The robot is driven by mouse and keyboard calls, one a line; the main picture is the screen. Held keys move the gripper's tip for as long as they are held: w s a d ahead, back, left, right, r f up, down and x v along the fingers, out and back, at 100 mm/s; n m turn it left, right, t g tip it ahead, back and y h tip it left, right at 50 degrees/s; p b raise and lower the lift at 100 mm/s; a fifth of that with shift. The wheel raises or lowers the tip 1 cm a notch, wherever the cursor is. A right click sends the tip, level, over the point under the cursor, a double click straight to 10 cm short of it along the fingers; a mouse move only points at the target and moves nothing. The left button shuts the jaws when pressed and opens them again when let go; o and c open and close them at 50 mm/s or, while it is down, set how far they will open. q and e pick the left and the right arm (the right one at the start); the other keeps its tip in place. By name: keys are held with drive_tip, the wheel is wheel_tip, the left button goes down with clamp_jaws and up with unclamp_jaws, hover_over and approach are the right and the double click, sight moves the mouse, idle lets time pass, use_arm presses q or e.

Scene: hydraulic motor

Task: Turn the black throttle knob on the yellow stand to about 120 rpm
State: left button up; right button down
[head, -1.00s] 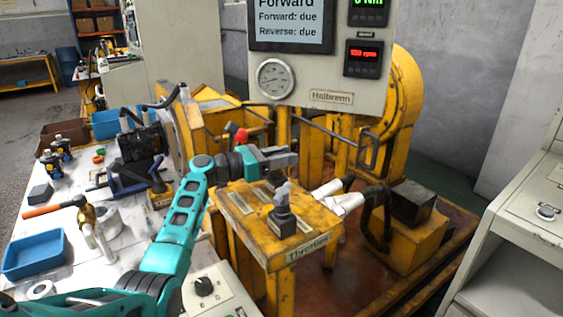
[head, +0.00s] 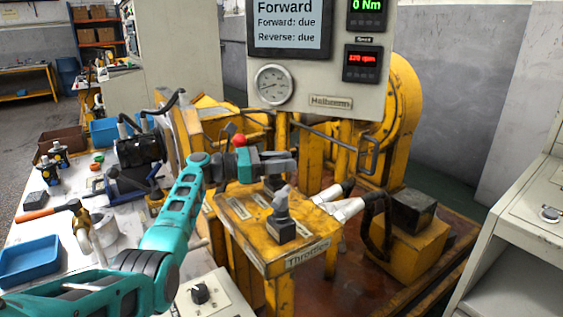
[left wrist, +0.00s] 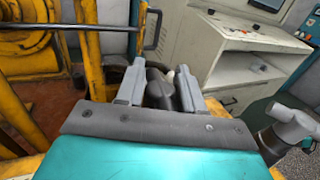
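The yellow stand (head: 255,239), labelled Throttle, is in the middle of the head view. The throttle knob (head: 282,228), with a black base and a grey upright handle, stands on its top. A grey handle like it shows at the right edge of the left wrist view (left wrist: 291,124). My left gripper (head: 292,164) is above and behind the knob, apart from it. In the left wrist view its two fingers (left wrist: 162,84) are apart. Dark rounded shapes show between them, seemingly beyond; nothing looks gripped. The red rpm readout (head: 362,58) appears to read about 120 rpm. My right gripper is out of view.
A red ball-topped lever (head: 239,140) is beside my left wrist. White and black cylindrical fittings (head: 342,207) lie right of the stand. A grey panel (head: 330,102) with a gauge (head: 273,84) stands behind. A cluttered white table (head: 125,225) is at left, and a pale console (head: 530,225) at right.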

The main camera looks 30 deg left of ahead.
use_arm(q)
drive_tip(key=o, duration=0.4)
drive_tip(key=shift+c, duration=0.2)
drive_tip(key=v, duration=1.3)
drive_tip(key=shift+p, duration=0.3)
drive_tip(key=shift+d, duration=0.1)
